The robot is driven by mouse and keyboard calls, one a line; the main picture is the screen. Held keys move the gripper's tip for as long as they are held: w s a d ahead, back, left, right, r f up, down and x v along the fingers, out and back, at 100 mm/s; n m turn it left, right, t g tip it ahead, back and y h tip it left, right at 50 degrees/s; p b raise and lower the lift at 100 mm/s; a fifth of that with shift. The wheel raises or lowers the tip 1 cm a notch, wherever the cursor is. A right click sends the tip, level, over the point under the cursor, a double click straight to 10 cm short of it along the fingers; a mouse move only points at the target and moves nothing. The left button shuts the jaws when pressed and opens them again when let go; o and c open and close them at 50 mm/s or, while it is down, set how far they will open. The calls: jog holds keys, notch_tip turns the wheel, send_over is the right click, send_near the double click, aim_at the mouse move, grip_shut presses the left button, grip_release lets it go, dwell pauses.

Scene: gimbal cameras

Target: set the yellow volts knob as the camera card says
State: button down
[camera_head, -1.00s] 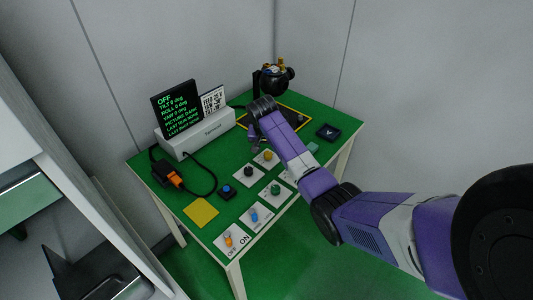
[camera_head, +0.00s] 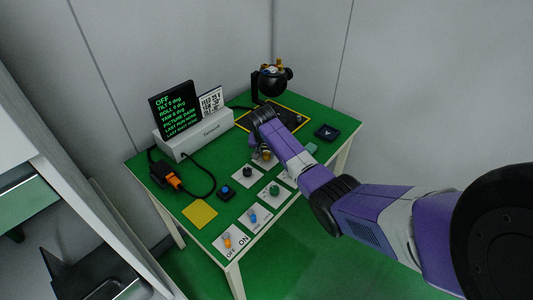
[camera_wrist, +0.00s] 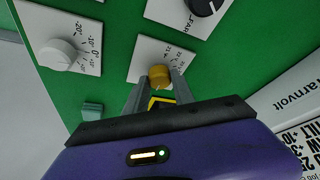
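The yellow volts knob (camera_wrist: 159,75) sits on a white scale plate (camera_wrist: 180,56) in the wrist view. My gripper (camera_wrist: 161,80) is over it, one finger on each side, the tips close to the knob. I cannot tell whether they touch it. In the head view my gripper (camera_head: 258,153) partly hides the knob (camera_head: 267,156). The camera card (camera_head: 211,101) stands beside the black screen and its top line seems to read FEED 25 V; the lower lines are too small to read. Its edge also shows in the wrist view (camera_wrist: 306,142).
A white knob (camera_wrist: 59,55) and a black knob (camera_wrist: 203,5) flank the yellow one. A blue button (camera_head: 226,192), a green knob (camera_head: 274,190) and switches (camera_head: 227,241) are nearer the front. The gimbal camera (camera_head: 272,80) stands at the back. The screen (camera_head: 175,110) reads OFF.

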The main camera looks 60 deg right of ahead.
jog(key=shift+n, duration=0.4)
jog(key=shift+s+n+t+y+p, duration=0.1)
jog(key=shift+n+t+y+p, duration=0.25)
jog(key=shift+n+p, duration=0.5)
jog(key=n+t, duration=0.1)
jog(key=n, duration=0.2)
jog(key=shift+d+y, duration=0.1)
jog(key=shift+y, duration=0.15)
jog(key=n+y, duration=0.1)
jog(key=n, duration=0.2)
jog(key=shift+s+d+t+b, duration=0.1)
jog(key=shift+t+b, duration=0.25)
jog(key=shift+n+t+y+b, duration=0.3)
jog(key=shift+n+y+b, duration=0.3)
jog(key=shift+n, duration=1.05)
jog(key=c, duration=1.1)
grip_release()
jog(key=shift+o, duration=0.2)
